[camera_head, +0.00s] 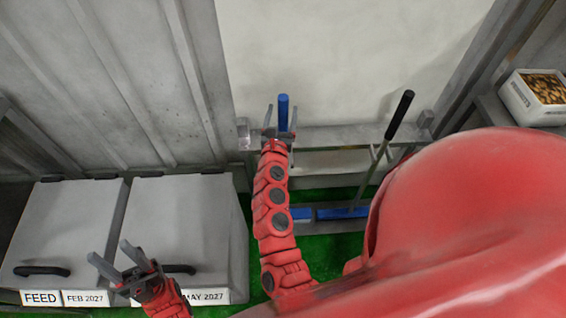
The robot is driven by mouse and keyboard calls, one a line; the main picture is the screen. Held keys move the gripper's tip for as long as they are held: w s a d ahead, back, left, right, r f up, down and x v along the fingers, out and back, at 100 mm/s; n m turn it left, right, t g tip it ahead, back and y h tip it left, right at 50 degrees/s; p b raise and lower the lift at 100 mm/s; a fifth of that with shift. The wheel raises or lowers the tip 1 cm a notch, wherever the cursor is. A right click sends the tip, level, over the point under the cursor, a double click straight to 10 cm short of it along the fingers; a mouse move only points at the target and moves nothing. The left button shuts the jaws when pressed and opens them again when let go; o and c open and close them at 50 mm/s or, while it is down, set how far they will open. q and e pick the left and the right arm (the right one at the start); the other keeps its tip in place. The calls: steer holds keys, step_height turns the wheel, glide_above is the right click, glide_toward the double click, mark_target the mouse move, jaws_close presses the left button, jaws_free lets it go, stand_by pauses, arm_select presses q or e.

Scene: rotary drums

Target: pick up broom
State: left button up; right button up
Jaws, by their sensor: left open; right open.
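A blue upright handle (283,112) stands by the wall rack. My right gripper (281,119) is open, with one finger on each side of this handle in the head view. I cannot tell whether they touch. The handle's lower part is hidden by my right arm. A second tool, with a black grip (400,114) and a greenish pole, leans at the rack to the right. Blue heads (342,213) lie low on the floor; which is the broom's is unclear. My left gripper (113,258) is open and empty over the pale bins.
A metal rail (335,135) runs along the pale wall. Two lidded bins labelled FEED (65,222) stand at the left. A crate of brown items (532,96) sits at the right. Green floor (335,247) shows below the rail. My red body covers the lower right.

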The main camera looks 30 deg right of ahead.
steer(key=x, duration=0.4)
steer(key=shift+d+p, duration=0.15)
steer(key=shift+p, duration=0.25)
jaws_close()
